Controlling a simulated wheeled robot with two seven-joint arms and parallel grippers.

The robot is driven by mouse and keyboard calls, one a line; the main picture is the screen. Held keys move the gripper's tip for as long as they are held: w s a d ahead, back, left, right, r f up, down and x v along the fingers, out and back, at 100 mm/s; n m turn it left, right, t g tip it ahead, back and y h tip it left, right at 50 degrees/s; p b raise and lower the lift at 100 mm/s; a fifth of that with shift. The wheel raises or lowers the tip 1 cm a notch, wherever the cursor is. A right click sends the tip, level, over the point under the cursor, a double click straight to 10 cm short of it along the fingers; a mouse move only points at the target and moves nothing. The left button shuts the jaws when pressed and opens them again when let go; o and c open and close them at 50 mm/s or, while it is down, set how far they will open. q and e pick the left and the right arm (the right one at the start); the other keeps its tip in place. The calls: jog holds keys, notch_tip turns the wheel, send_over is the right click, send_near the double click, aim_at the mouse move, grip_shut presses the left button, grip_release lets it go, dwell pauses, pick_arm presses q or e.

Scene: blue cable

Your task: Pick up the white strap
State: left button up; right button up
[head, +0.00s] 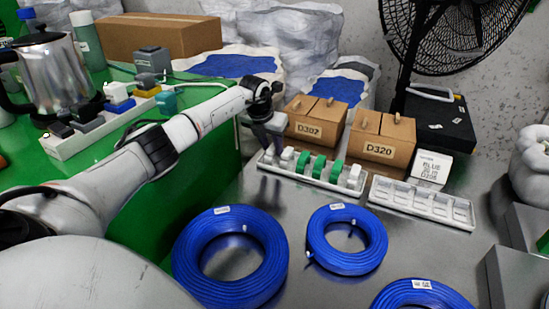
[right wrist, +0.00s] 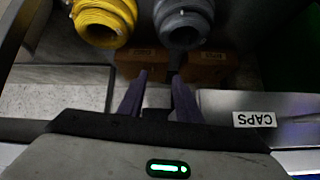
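A long white tray (head: 310,178) on the metal table holds upright white and green pieces in a row. A white piece that may be the strap (head: 288,155) stands near its left end, and another white piece (head: 354,176) stands at its right end. Green pieces (head: 318,166) stand between them. My left gripper (head: 268,146) points down at the tray's left end, close to the nearest white piece. Its fingers are small and dark, and I cannot tell whether they hold anything. My right gripper (right wrist: 159,76) has its fingers apart and looks empty in the right wrist view.
Blue cable coils (head: 230,257) lie in front of the tray. An empty slotted white tray (head: 422,203) is to the right. Cardboard boxes (head: 383,140) stand behind. A yellow coil (right wrist: 105,18) and a grey coil (right wrist: 184,20) are beyond my right gripper, with a CAPS label (right wrist: 254,119) nearby.

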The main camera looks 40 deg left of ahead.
pick_arm(q)
jog(key=shift+b+x, duration=0.55)
jog(key=shift+x, duration=0.55)
jog(key=shift+r, duration=0.15)
jog(key=shift+c, duration=0.3)
grip_shut()
